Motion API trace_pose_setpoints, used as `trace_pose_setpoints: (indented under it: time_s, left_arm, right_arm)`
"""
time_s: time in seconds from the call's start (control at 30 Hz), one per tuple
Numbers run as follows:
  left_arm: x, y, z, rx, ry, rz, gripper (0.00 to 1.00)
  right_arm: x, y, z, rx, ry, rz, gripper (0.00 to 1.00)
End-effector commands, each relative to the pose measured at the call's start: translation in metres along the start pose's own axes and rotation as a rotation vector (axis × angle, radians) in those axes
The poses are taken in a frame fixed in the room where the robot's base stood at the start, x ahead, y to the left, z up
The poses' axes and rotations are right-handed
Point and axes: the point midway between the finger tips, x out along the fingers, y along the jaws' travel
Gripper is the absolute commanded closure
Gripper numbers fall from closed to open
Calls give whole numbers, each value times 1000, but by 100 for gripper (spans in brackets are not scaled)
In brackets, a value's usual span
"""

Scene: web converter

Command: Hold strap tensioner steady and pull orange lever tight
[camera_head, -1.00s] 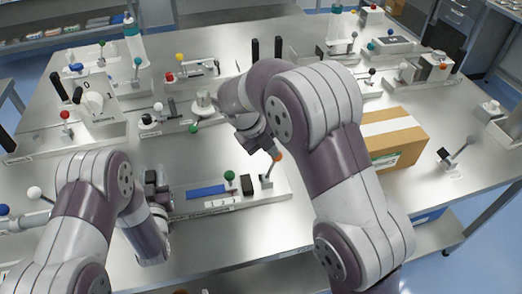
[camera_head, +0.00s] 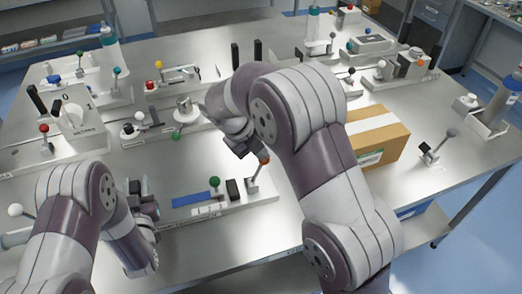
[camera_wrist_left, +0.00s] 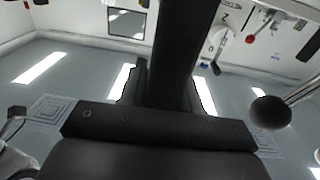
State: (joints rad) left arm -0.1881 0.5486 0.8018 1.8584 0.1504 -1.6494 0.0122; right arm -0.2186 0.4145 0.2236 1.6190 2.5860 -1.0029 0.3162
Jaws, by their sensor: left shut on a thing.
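The strap tensioner (camera_head: 205,210) is a pale base plate near the front of the table. It carries a blue strap (camera_head: 193,198), a green-knobbed lever (camera_head: 215,187), a black block (camera_head: 234,188) and a lever with an orange ball (camera_head: 263,160) at its right end. My left gripper (camera_head: 143,197) is at the base's left end, shut on a dark part there. A dark upright bar (camera_wrist_left: 180,50) fills the middle of the left wrist view. My right gripper (camera_head: 240,145) hangs above and left of the orange ball, apparently apart from it; its fingers are too small to judge.
A cardboard box (camera_head: 378,135) stands right of my right arm. A grey-knobbed lever (camera_head: 440,145) is further right. The table's front strip is clear.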

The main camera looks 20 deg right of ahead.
Motion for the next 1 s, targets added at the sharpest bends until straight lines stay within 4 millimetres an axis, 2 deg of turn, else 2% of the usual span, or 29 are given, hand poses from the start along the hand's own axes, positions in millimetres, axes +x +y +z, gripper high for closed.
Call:
trace_pose_setpoints:
  time_s: [0.03,0.2,0.3,0.53,0.7,1.0]
  left_arm:
    - [-5,-4,13,5,-36,-10,100]
    - [-5,-3,13,5,-36,-7,100]
    - [-5,-2,13,5,-36,-6,100]
    - [-5,-2,13,5,-36,-4,100]
    - [-5,-2,13,5,-36,-3,100]
    - [-5,-1,13,5,-36,-2,100]
  right_arm:
    - [-1,5,-3,-3,9,-1,100]
    - [-35,22,-2,-1,-9,0,100]
    - [-53,0,-7,6,-10,1,100]
    - [-88,-32,-17,6,-10,2,100]
    - [-102,-44,-20,4,-12,1,100]
    - [-105,-47,-21,2,-11,1,100]
